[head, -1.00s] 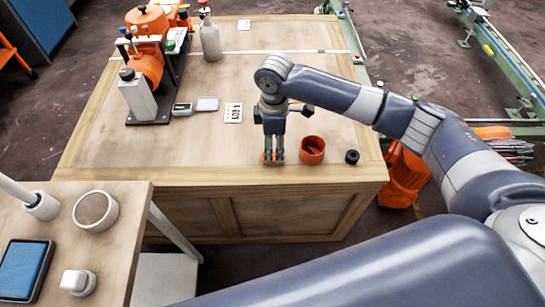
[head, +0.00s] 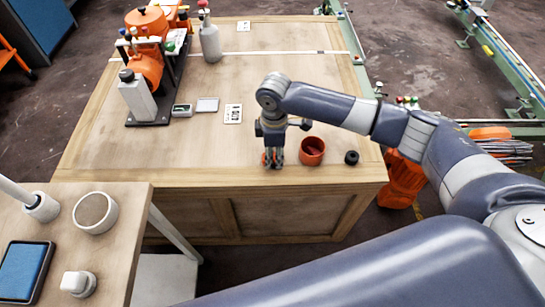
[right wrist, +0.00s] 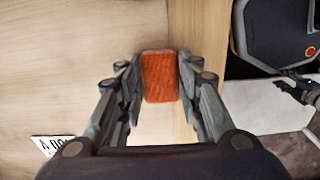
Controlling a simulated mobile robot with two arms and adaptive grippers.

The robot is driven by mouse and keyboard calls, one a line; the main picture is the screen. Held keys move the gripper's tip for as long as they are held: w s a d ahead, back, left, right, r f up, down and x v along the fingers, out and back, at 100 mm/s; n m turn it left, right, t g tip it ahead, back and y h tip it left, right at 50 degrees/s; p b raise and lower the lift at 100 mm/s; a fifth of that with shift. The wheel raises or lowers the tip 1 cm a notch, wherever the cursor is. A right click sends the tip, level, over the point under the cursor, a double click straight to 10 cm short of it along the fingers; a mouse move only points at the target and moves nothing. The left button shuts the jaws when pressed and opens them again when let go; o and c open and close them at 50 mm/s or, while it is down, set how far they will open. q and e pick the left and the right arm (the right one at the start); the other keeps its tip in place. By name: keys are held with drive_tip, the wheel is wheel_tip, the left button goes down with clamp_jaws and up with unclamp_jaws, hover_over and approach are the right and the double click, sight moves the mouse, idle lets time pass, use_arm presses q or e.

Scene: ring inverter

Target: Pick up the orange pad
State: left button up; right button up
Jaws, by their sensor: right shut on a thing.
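The orange pad (right wrist: 159,77) is a small rough block between the fingers of my right gripper in the right wrist view. In the head view only bits of orange show at the fingertips. My right gripper (head: 273,161) points down at the front edge of the wooden table (head: 200,150), and it also shows in the right wrist view (right wrist: 158,90). It is shut on the pad, with a finger at each side. I cannot tell whether the pad still touches the table top. My left gripper is not in view.
A red-orange cup (head: 312,151) stands just right of the gripper, with a small black round part (head: 351,157) beyond it. A printed card (head: 233,114) lies behind. An orange machine (head: 146,68) and a grey bottle (head: 209,42) stand at the back left. The table's middle is clear.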

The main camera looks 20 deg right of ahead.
drive_tip(key=shift+r, duration=0.1)
drive_tip(key=shift+r, duration=0.25)
drive_tip(key=r, duration=0.2)
drive_tip(key=shift+s+r, duration=0.35)
drive_tip(key=shift+r, duration=0.05)
drive_tip(key=s+d+r, duration=0.1)
drive_tip(key=s, duration=1.4)
drive_tip(key=shift+s+d+r, duration=0.15)
drive_tip(key=shift+r, duration=0.1)
drive_tip(key=o, duration=0.3)
drive_tip(key=c, duration=0.4)
